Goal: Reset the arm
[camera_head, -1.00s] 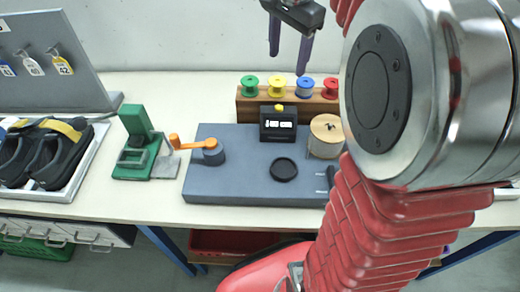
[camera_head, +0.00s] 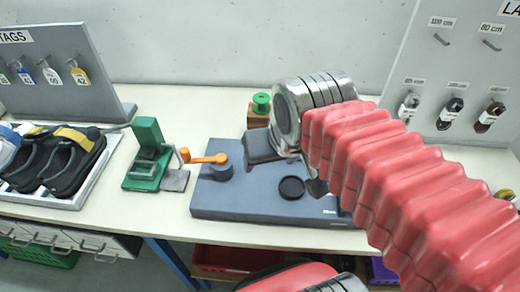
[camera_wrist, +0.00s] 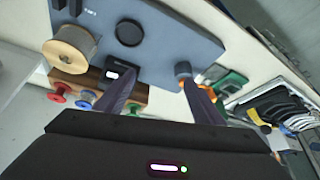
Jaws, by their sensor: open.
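My gripper (camera_wrist: 150,97) shows in the wrist view with its two dark fingers spread apart and nothing between them. It is above the workbench, near the blue-grey base plate (camera_wrist: 165,30).
A green press (camera_head: 148,160) stands left of the plate. A tray of sandals (camera_head: 85,195) is at the far left, below a tag board (camera_head: 60,85). A wooden spool (camera_wrist: 70,48) and a thread spool rack (camera_wrist: 95,82) show in the wrist view. A lace board (camera_head: 450,60) stands at right.

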